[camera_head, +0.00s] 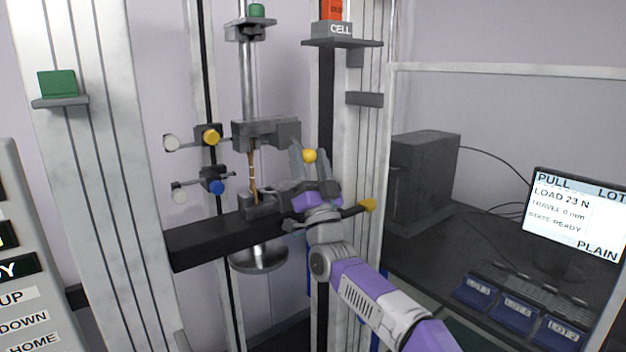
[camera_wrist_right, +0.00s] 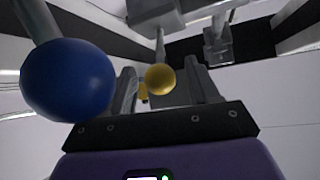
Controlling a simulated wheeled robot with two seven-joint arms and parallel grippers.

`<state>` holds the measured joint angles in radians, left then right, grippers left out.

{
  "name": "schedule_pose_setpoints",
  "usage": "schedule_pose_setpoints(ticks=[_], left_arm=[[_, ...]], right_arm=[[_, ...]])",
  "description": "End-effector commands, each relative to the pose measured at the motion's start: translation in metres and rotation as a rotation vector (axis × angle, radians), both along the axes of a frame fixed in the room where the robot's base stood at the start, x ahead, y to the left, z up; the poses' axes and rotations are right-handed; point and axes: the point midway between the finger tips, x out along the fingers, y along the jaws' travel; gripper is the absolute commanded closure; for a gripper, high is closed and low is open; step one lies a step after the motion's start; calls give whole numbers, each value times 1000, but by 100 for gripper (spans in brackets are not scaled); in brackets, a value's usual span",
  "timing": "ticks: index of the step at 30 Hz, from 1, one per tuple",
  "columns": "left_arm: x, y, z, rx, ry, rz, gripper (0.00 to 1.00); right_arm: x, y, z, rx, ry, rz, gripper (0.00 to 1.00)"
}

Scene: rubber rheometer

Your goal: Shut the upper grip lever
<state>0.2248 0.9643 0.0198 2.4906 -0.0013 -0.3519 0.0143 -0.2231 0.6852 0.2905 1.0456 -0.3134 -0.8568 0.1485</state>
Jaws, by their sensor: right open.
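The upper grip (camera_head: 265,133) is a dark grey block holding the top of a thin brown strip (camera_head: 253,172). Its lever shows as a rod ending in a yellow ball (camera_head: 309,156) to the right of the grip, hanging downward in the right wrist view (camera_wrist_right: 160,79). My right gripper (camera_head: 311,166) is open around the ball's side of the lever. In the right wrist view the ball appears between the two fingers (camera_wrist_right: 160,90); whether they touch it I cannot tell. The lower grip (camera_head: 258,207) holds the strip's bottom end. My left gripper is not in view.
A large blue ball (camera_wrist_right: 67,80) on a grey rod is close to the right wrist camera. Yellow (camera_head: 211,136) and blue (camera_head: 217,187) knobs sit on brackets at the left. A dark crosshead (camera_head: 205,246) runs below. The monitor (camera_head: 575,216) stands right.

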Motion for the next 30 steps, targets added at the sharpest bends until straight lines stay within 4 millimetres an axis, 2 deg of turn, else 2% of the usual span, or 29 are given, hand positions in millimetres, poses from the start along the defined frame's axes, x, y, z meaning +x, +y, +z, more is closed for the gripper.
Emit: schedule_pose_setpoints(ticks=[3, 13, 19, 30], left_arm=[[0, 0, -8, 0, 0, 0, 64], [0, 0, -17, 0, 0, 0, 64], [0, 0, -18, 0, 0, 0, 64], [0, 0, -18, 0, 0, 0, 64]], right_arm=[[-9, -4, -14, 0, 3, -1, 40], [-34, -10, -42, 0, 1, 0, 40], [-40, -12, -49, 1, 1, 0, 40], [-40, -12, -49, 2, 0, 0, 40]])
